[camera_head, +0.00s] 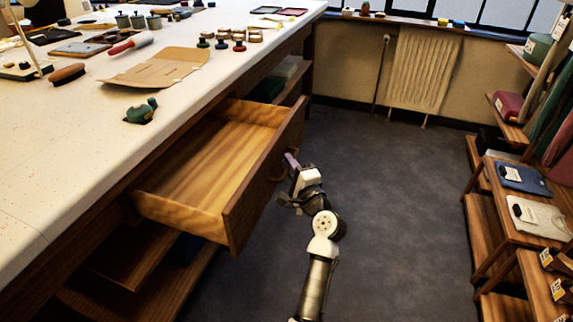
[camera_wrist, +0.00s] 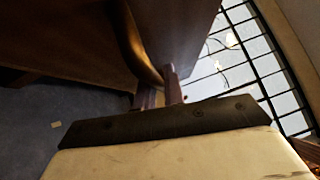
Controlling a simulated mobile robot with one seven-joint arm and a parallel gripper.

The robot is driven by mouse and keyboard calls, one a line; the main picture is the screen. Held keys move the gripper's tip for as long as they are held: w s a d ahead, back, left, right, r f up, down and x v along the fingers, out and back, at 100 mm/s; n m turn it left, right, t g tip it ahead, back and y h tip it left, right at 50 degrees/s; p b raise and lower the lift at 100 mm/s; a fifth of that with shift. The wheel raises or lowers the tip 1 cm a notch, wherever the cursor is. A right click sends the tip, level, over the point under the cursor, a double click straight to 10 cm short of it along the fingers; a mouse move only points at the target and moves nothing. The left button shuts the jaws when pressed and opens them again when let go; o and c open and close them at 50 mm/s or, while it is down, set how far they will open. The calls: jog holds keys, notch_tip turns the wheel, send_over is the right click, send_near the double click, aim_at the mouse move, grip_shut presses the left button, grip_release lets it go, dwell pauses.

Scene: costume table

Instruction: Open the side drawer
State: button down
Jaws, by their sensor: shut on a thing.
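The wooden side drawer (camera_head: 205,165) stands pulled out from the side of the long table, and its inside is empty. Its curved wooden handle is on the outer face of the front panel, partly hidden by the panel's edge in the head view, and shows close up in the wrist view (camera_wrist: 135,45). My gripper (camera_head: 291,162) is beside the drawer's front panel at the handle. In the wrist view, my gripper's fingers (camera_wrist: 160,92) are shut on the handle's end.
The white-topped table (camera_head: 60,150) carries a cardboard piece (camera_head: 158,67), a green pincushion-like thing (camera_head: 141,111) and several small tools. Shelves with folded clothes (camera_head: 525,178) stand at the right. The dark floor (camera_head: 400,170) between them is clear. A radiator (camera_head: 425,68) is at the back.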

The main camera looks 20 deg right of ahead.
jog(key=c, duration=1.5)
grip_release()
jog(key=b+v, duration=0.1)
jog(key=v, duration=1.2)
jog(key=shift+s+b, duration=0.35)
jog(key=shift+s, duration=0.05)
